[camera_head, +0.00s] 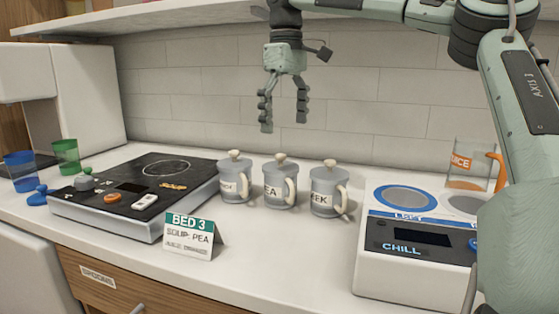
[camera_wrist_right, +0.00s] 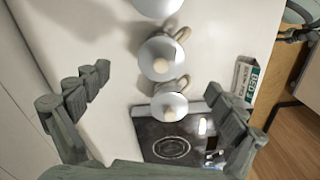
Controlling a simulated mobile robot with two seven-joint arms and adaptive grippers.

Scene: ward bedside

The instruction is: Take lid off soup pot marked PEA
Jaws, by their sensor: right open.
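The pot marked PEA (camera_head: 279,188) is the middle one of three grey lidded pots on the white counter; the letters "EA" show. Its lid (camera_head: 281,167) sits on it, with a pale knob on top. In the right wrist view the middle pot's lid (camera_wrist_right: 160,57) shows from above. My right gripper (camera_head: 284,122) is open and empty, fingers down, well above the pots and apart from them. In its wrist view the fingers (camera_wrist_right: 157,84) stand wide apart on either side of the pots. My left gripper is not in view.
The LEEK pot (camera_head: 328,190) stands close on the right, another pot (camera_head: 234,178) on the left with an unclear label. A black hotplate (camera_head: 125,178), BED 3 "SOUP: PEA" card (camera_head: 193,236), CHILL unit (camera_head: 415,262) and orange-handled jug (camera_head: 468,165) surround them. Counter in front is clear.

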